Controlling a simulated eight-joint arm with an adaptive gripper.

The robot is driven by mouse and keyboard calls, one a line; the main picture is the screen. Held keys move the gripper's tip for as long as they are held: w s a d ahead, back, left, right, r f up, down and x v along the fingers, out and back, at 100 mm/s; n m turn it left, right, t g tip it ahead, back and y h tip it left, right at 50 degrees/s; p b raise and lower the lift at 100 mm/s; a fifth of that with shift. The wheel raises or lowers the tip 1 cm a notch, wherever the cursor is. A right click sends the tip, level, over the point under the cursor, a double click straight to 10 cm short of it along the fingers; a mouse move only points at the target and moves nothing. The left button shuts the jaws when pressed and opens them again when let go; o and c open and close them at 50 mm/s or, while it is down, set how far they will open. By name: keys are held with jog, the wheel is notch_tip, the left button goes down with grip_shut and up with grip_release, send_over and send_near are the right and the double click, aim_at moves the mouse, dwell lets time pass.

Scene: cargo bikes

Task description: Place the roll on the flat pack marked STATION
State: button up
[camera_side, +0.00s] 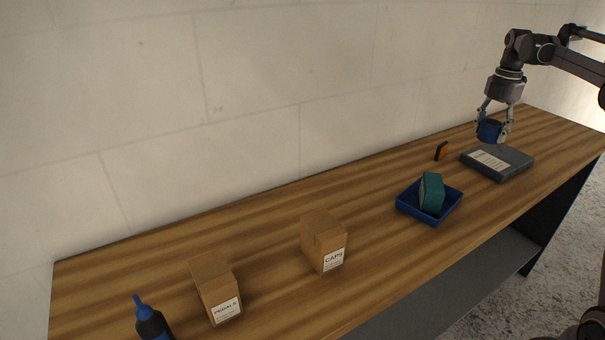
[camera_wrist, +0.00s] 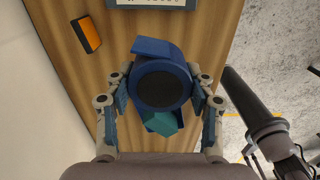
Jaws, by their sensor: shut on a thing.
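The blue roll (camera_side: 489,131) with a dark round face (camera_wrist: 160,88) is held between the fingers of my gripper (camera_side: 494,122). In the wrist view my gripper (camera_wrist: 160,98) has a finger on each side of it. The dark grey flat pack (camera_side: 514,159) lies on the bench near its right end, with a white label whose words are too small to read. In the side view the roll shows just above the pack's far left edge; I cannot tell the exact gap. In the wrist view a label (camera_wrist: 150,2) shows cut off at the top, ahead of the roll.
An orange and black item (camera_side: 441,151) stands near the wall, left of the pack. A blue tray (camera_side: 411,210) holds a teal block (camera_side: 433,191). Boxes marked CAPS (camera_side: 322,240) and PEDALS (camera_side: 215,287) and a dark bottle (camera_side: 152,325) are farther left.

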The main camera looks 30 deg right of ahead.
jog(key=s+d+r+m, duration=0.1)
jog(key=s+d+m, duration=0.1)
jog(key=s+d, duration=1.15)
send_over(502, 163)
jog(key=f, duration=0.6)
jog(key=shift+d+f, duration=0.2)
jog(key=shift+f, duration=2.3)
jog(key=shift+f, duration=0.1)
jog(key=o, duration=1.2)
jog(key=shift+c, duration=0.2)
